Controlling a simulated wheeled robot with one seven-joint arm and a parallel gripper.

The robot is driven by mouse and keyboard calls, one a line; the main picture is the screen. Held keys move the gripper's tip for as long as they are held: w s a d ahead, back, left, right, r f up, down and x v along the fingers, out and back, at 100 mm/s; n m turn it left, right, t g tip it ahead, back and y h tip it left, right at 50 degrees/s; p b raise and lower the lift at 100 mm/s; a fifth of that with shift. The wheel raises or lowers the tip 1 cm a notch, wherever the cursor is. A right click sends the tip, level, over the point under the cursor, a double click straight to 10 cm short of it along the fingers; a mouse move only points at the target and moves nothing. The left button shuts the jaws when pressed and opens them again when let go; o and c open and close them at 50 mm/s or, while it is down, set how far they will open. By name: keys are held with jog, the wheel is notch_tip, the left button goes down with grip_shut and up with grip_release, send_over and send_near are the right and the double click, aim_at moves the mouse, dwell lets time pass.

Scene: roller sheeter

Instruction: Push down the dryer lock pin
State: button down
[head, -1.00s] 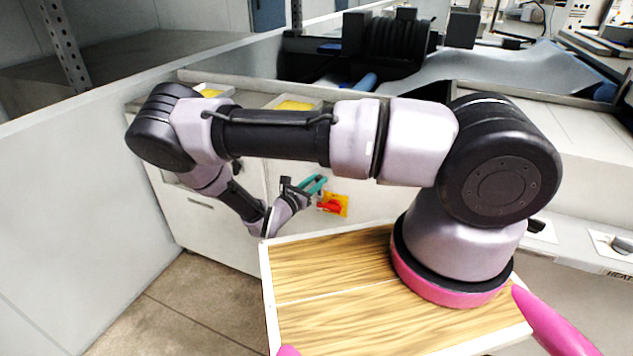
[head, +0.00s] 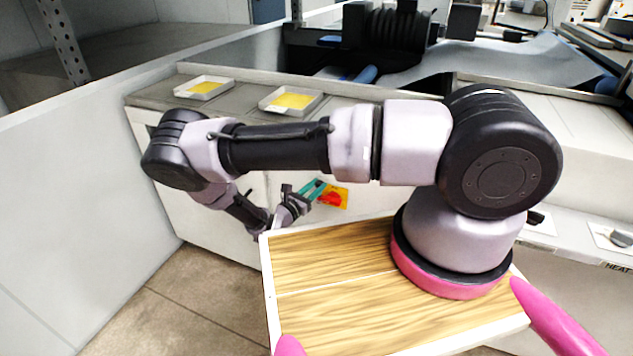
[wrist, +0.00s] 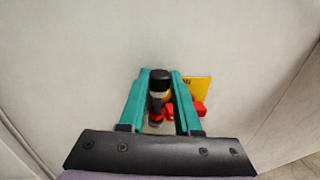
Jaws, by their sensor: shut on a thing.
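The dryer lock pin (wrist: 159,82) appears to be the upright post with a black cap in the wrist view. It stands between the two teal fingers of my gripper (wrist: 160,74), which are shut on it. Below the cap are a pale band and a darker lower part with some red. In the head view my gripper (head: 312,189) is low at the front of the white cabinet, and the pin is too small to make out there. A red handle (head: 330,199) on a yellow plate (head: 343,196) sits just right of the fingers.
The white cabinet front (head: 225,222) is close behind my gripper. Two shallow trays with yellow contents, left (head: 203,88) and right (head: 291,100), stand on its top. A pale side wall (head: 90,190) rises at the left. Tiled floor (head: 185,310) is open below.

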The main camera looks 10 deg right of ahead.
jog(key=shift+a+f, duration=0.1)
jog(key=shift+f, duration=0.15)
jog(key=c, duration=0.8)
grip_release()
jog(key=shift+o, duration=1)
jog(key=v, duration=1)
jog(key=shift+s+a, duration=0.25)
jog(key=shift+s, duration=0.05)
